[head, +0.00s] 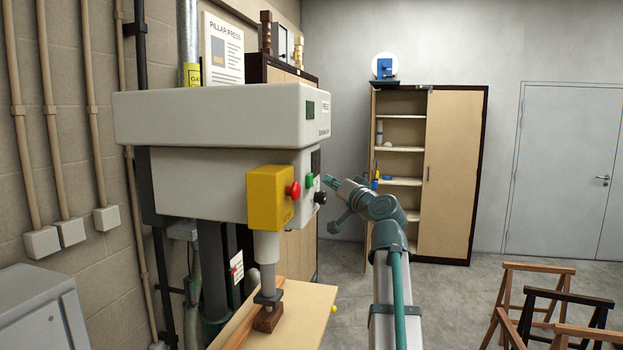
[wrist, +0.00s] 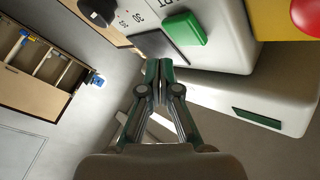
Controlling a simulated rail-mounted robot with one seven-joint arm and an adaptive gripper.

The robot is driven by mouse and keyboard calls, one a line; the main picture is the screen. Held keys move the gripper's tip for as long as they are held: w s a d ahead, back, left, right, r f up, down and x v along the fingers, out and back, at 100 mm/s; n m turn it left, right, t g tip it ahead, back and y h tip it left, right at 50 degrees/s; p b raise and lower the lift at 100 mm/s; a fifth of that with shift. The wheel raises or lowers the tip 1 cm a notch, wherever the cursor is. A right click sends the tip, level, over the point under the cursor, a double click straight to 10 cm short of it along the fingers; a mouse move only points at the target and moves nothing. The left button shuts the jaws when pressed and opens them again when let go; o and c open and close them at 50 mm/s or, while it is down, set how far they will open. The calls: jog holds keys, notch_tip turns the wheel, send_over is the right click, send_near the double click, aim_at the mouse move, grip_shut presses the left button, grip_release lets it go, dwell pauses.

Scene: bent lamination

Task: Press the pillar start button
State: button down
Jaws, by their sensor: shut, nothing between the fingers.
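The green start button (head: 309,180) is on the right-hand face of the pillar press (head: 215,120), beside the yellow box (head: 268,197) with the red button (head: 293,190). In the wrist view the green button (wrist: 180,28) stands out from the white panel, under lettering ending in "RT". My gripper (head: 328,181) is shut and empty, just right of the green button in the head view. In the wrist view its fingertips (wrist: 158,64) appear just below the button; a gap or touch cannot be told for sure.
A black knob (wrist: 98,10) is on the same panel; the red button (wrist: 306,14) is at the upper right. A wooden table (head: 300,315) lies under the press head.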

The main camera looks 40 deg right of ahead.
jog(key=shift+w+a, duration=0.55)
jog(key=shift+w, duration=0.1)
dwell(1.1)
jog(key=shift+w+a, duration=0.3)
jog(key=shift+w, duration=0.05)
jog(key=shift+w+a+b, duration=0.3)
jog(key=shift+w+b, duration=0.05)
dwell(1.0)
jog(key=shift+s+f, duration=0.1)
jog(key=shift+s+d+b, duration=0.55)
jog(key=shift+s+d, duration=0.05)
dwell(0.4)
